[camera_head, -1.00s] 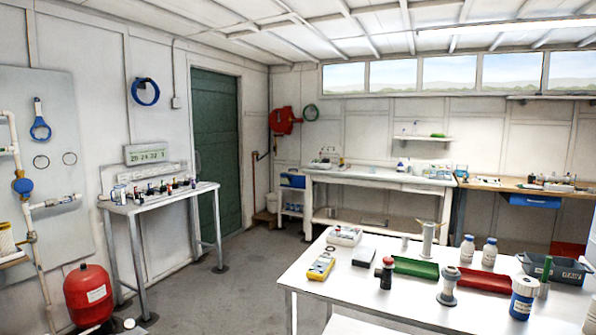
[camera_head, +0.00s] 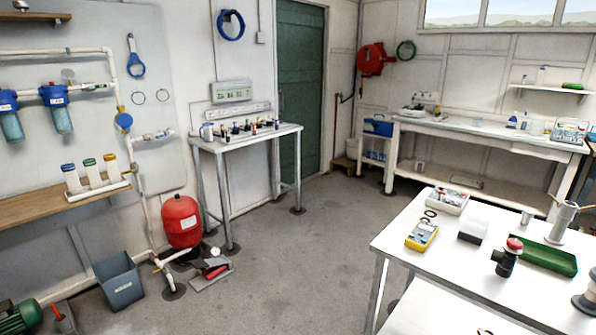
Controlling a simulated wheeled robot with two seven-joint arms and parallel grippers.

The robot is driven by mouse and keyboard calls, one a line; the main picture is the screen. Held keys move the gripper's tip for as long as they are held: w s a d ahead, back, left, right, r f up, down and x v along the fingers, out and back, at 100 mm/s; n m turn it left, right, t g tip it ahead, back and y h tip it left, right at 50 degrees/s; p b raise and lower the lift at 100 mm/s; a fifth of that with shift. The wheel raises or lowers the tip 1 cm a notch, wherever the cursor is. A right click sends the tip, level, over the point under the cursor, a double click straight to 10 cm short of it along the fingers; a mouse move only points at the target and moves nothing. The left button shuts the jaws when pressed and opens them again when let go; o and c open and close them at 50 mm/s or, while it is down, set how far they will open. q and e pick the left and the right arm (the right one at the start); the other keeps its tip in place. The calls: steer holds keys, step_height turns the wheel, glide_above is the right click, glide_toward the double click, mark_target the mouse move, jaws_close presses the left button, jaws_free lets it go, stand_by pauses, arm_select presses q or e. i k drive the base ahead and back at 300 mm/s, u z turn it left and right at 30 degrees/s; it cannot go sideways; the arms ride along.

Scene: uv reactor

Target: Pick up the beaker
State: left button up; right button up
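I cannot make out a beaker for certain. Small bottles and containers (camera_head: 518,121) stand on the white bench at the back wall, too small to tell whether a beaker is among them. Several small items (camera_head: 240,127) also stand in a row on the narrow metal table by the left wall. Neither my left nor my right gripper is in view.
A red tank (camera_head: 182,222) and grey bin (camera_head: 119,281) stand at left. The middle floor (camera_head: 290,270) is clear.

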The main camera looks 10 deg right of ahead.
mark_target(477, 120)
steer(key=i, duration=3.7)
steer(key=z, duration=2.1)
steer(key=i, duration=4.25)
steer(key=z, duration=2.35)
steer(key=i, duration=0.2)
steer(key=u, duration=0.35)
